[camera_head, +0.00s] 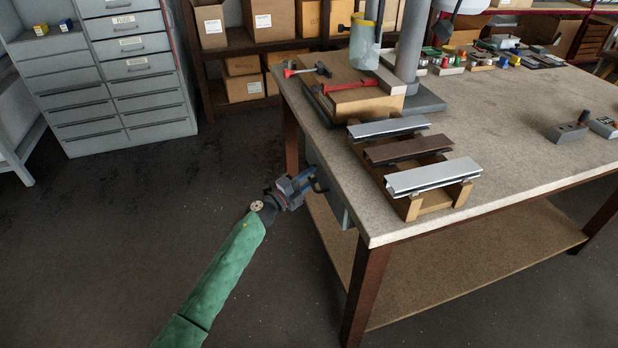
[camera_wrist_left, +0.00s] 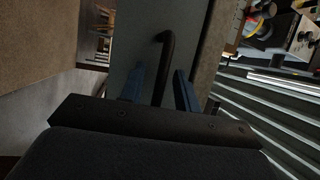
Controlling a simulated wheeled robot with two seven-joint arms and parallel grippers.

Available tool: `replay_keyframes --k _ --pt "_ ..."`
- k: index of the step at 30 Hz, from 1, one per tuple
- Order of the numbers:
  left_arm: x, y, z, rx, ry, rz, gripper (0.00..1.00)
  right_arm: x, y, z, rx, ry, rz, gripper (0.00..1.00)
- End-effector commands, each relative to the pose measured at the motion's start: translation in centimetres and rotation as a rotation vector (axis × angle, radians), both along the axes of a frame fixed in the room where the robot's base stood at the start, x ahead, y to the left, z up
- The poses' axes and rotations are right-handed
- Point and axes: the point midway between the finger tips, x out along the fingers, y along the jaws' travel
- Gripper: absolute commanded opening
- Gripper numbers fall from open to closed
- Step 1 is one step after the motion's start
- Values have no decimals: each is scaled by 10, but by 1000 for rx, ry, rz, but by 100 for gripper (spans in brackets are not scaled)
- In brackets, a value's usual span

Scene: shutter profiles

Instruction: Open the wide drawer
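The wide drawer (camera_head: 337,200) is a grey-blue front under the left edge of the workbench, largely hidden behind my left gripper (camera_head: 312,182). In the left wrist view the drawer front (camera_wrist_left: 134,35) fills the upper middle. Its dark bar handle (camera_wrist_left: 167,50) stands out from it and runs down between the two blue fingers of my left gripper (camera_wrist_left: 160,72). The fingers are apart, with a gap visible on both sides of the handle. I cannot tell whether the drawer is fully shut. My right gripper is not in view.
The workbench (camera_head: 500,150) carries a wooden rack (camera_head: 434,204) with several shutter profiles near its left edge. A red-handled tool (camera_head: 350,86) lies on a wooden block behind it. A grey drawer cabinet (camera_head: 130,75) stands at the back left. The floor left of the bench is clear.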

Motion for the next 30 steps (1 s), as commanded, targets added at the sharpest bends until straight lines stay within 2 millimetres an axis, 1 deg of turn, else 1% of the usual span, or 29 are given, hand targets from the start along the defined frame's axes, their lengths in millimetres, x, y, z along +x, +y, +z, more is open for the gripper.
replay_keyframes --k 7,8,12,13,19,23,26,29,30 --pt "1 -1 0 0 0 0 32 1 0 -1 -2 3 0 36" --pt "1 -1 0 0 0 0 30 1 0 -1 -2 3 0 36" --pt "1 -1 0 0 0 0 3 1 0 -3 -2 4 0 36" --pt "1 -1 0 0 0 0 0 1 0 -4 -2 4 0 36" --pt "0 0 0 0 0 0 0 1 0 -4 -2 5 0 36" --pt "-1 4 0 1 1 0 0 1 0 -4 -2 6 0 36" --pt "-4 12 -1 1 2 1 0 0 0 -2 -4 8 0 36" --pt "-8 26 -1 2 2 1 0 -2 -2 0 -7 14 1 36" --pt "-10 34 -1 3 1 1 0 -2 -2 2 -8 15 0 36"
